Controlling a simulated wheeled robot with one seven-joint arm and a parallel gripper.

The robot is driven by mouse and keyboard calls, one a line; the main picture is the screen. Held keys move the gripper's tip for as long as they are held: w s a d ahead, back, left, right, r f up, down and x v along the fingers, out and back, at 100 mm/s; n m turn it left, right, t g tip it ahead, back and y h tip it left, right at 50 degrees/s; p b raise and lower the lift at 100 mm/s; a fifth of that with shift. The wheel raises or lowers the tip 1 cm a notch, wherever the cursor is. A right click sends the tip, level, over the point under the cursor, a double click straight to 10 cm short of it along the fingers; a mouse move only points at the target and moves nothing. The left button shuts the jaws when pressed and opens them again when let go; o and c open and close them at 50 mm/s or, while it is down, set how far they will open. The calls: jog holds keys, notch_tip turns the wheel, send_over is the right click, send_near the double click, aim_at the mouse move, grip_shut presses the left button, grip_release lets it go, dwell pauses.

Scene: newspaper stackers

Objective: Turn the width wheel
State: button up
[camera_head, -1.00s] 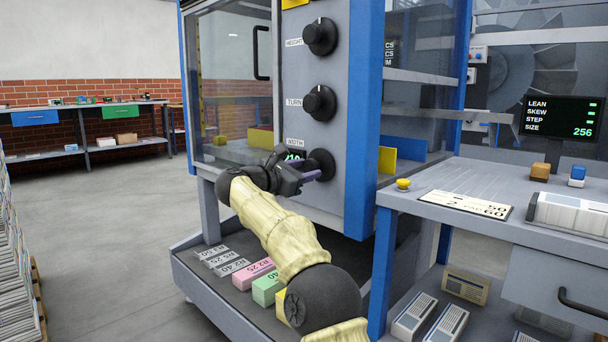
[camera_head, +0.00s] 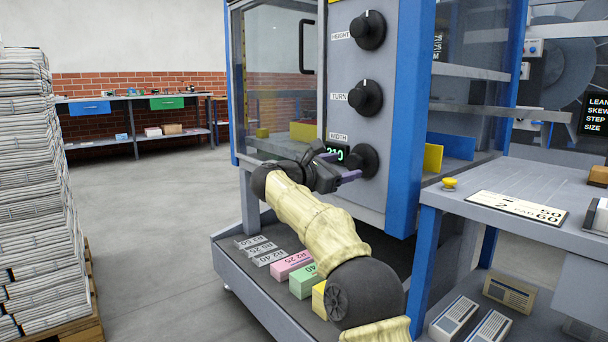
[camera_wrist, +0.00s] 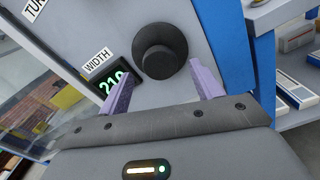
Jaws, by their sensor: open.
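The black width wheel (camera_head: 363,161) is the lowest of three knobs on the grey machine panel, beside a small display (camera_head: 336,154) that reads 210 under a WIDTH label. My gripper (camera_head: 352,175) is in front of this wheel. In the wrist view the width wheel (camera_wrist: 160,51) stands just beyond and between the spread purple fingertips of my gripper (camera_wrist: 165,85). The fingers are open and hold nothing. The display also shows in the wrist view (camera_wrist: 109,81), partly covered by the left finger.
The turn knob (camera_head: 365,97) and height knob (camera_head: 367,30) sit above on the same panel. A grey side table (camera_head: 500,230) with a yellow button (camera_head: 449,183) stands to the right. Coloured blocks (camera_head: 292,264) lie on the shelf below. Newspaper stacks (camera_head: 35,200) stand at the left.

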jog(key=p+v, duration=0.4)
jog(key=v, duration=1.1)
jog(key=shift+a, duration=0.2)
jog(key=shift+s, duration=0.1)
